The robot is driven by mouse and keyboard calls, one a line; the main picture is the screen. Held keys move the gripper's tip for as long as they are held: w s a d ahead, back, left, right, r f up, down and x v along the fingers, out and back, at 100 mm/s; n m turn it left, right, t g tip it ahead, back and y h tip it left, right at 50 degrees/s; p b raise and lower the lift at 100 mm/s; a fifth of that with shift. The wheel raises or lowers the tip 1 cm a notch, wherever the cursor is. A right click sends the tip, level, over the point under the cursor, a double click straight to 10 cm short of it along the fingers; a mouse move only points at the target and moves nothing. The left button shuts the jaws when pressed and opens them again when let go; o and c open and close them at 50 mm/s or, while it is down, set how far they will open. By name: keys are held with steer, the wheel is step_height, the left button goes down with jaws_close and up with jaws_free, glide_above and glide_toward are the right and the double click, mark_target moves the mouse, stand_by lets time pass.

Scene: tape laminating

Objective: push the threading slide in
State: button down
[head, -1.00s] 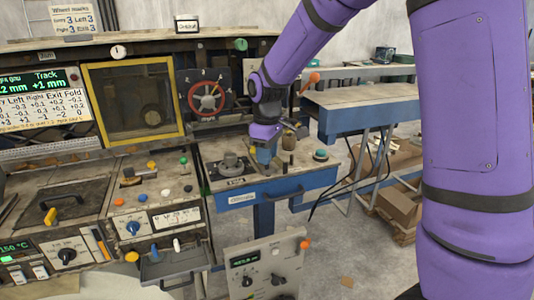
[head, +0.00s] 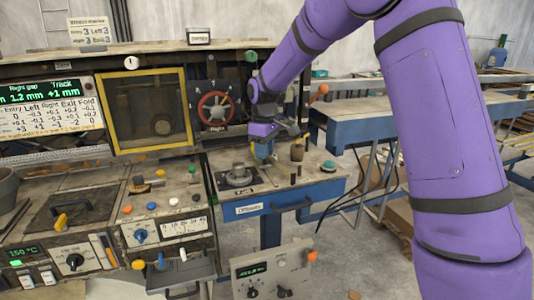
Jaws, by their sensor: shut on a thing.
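My gripper (head: 264,157) is low over the right-hand worktop, above the blue-fronted bench, and is shut. What sits between its fingers is too small and partly hidden to make out. A dark plate with a round metal knob (head: 238,170) lies on the worktop just left of my gripper. I cannot tell for sure which part is the threading slide. The blue bench front (head: 285,196) carries a white label and a dark handle.
A red handwheel (head: 214,107) is behind and left of my gripper. A yellow-framed window (head: 150,72) is further left. A grey control box (head: 270,268) stands low in front. A blue-edged table (head: 365,132) is behind at right. Cables hang beside the bench.

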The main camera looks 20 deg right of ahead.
steer(key=shift+w+r, duration=0.1)
steer(key=shift+w, duration=0.1)
steer(key=c, duration=0.9)
jaws_free()
steer(key=shift+w, duration=0.1)
step_height(320, 180, up, 11)
steer(key=shift+f, duration=0.15)
